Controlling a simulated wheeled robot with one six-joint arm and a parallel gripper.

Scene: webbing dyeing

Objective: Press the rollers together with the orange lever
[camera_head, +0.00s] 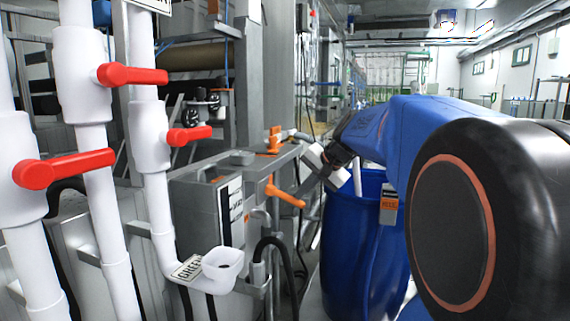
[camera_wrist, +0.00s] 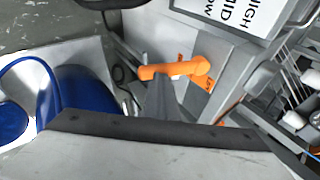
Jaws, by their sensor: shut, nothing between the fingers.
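The orange lever (camera_head: 285,194) sticks out from the side of a grey machine box and slopes down to the right. In the wrist view the orange lever (camera_wrist: 165,71) lies just beyond my fingertips, below a label reading HIGH, MID, LOW. My gripper (camera_head: 308,184) is shut and empty, close to the lever's free end. In the wrist view my gripper (camera_wrist: 160,82) shows as a narrow grey shape reaching the lever's lower edge. I cannot tell whether it touches. I cannot make out clearly which rollers the lever works.
A blue barrel (camera_head: 350,240) stands right of the lever, under my arm. White pipes with red valve handles (camera_head: 134,75) fill the left. A white spout (camera_head: 222,265) labelled GREEN and a black hose (camera_head: 270,245) are below the lever. A smaller orange part (camera_head: 274,138) is above it.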

